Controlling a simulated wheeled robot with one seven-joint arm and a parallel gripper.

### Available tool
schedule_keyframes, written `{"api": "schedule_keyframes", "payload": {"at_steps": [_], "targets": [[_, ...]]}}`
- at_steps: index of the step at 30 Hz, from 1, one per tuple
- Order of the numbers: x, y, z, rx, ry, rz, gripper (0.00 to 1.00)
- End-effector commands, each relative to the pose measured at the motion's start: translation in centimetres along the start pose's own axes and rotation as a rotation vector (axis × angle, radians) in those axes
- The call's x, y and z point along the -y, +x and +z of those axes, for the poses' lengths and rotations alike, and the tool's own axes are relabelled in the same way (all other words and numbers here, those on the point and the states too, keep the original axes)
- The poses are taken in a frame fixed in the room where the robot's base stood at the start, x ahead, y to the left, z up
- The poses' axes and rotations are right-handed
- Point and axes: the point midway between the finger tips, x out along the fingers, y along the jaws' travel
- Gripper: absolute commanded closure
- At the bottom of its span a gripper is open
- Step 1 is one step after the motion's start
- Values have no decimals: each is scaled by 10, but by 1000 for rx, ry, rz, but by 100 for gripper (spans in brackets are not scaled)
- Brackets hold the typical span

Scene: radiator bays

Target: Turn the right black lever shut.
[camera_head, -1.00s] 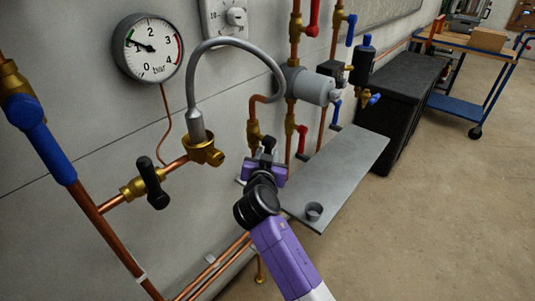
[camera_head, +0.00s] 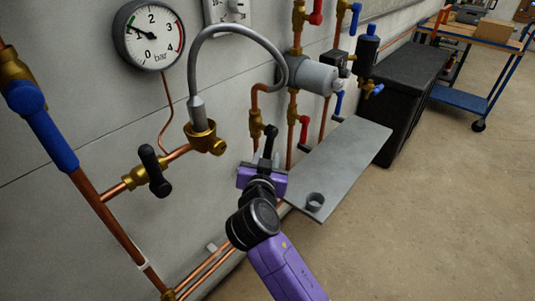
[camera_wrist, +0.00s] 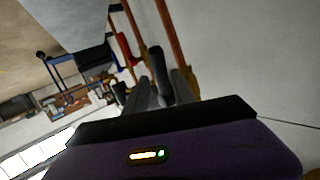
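The right black lever (camera_head: 270,137) shows in the head view below the loop of grey hose, beside a brass valve on the wall. It stands up from between my fingers. My gripper (camera_head: 264,161), with its purple body, reaches it from below. In the wrist view the black lever (camera_wrist: 158,68) lies between the two grey fingers of my gripper (camera_wrist: 161,92), close to both. The fingers look apart; whether they touch the lever is unclear. The left black lever (camera_head: 154,170) sits on a brass valve, tilted, clear of my gripper. The right lever's base is partly hidden.
A red lever (camera_head: 304,130) and copper pipes are close by. The grey hose (camera_head: 240,30) arches left of the lever. Open floor (camera_head: 430,220) lies at the right.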

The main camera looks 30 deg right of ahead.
Motion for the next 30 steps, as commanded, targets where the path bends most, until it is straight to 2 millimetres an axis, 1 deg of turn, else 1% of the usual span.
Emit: {"api": "schedule_keyframes", "payload": {"at_steps": [4, 5, 9, 11, 14, 17, 22, 26, 30], "targets": [[0, 0, 0, 0, 0, 0, 69], [0, 0, 0, 0, 0, 0, 71], [-2, 1, 4, 15, 16, -15, 99], [-4, 2, 11, 39, 42, -37, 100], [-10, 2, 29, 99, 120, -96, 100], [-16, -1, 47, 168, 238, -166, 100], [-25, -2, 53, 268, 535, -248, 100], [-39, -6, 47, 326, 809, -294, 100], [-63, -12, 32, 360, 1138, -327, 100]]}}
